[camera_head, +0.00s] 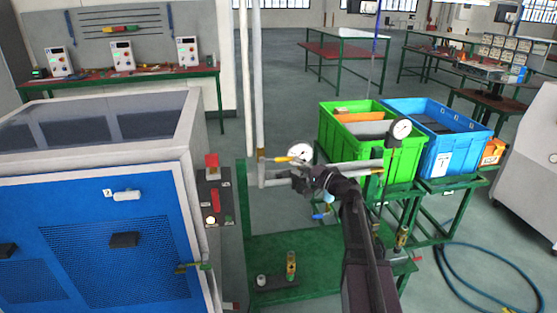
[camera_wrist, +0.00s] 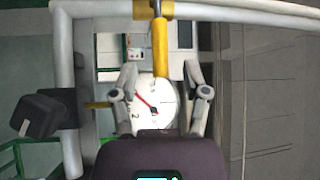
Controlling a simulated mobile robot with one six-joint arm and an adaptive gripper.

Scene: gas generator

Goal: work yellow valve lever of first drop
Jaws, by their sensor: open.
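The yellow valve lever (camera_head: 281,159) sits on the pipework at the left end of the horizontal pipe, next to a white round gauge (camera_head: 300,153). In the wrist view the yellow lever (camera_wrist: 160,48) points down from the white pipe at the top, in front of the gauge dial (camera_wrist: 154,106). My gripper (camera_head: 298,176) is close to the lever, just below and right of it in the head view. In the wrist view my gripper (camera_wrist: 160,78) is open, with one finger on each side of the lever's lower end. I see no clear contact. Nothing is held.
Vertical white pipes (camera_head: 258,80) rise left of my gripper. A second gauge (camera_head: 401,128) stands to the right, before a green crate (camera_head: 335,124) and a blue crate (camera_head: 455,153). A blue-fronted machine (camera_head: 80,235) fills the left. In the wrist view a dark block (camera_wrist: 38,116) sits left.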

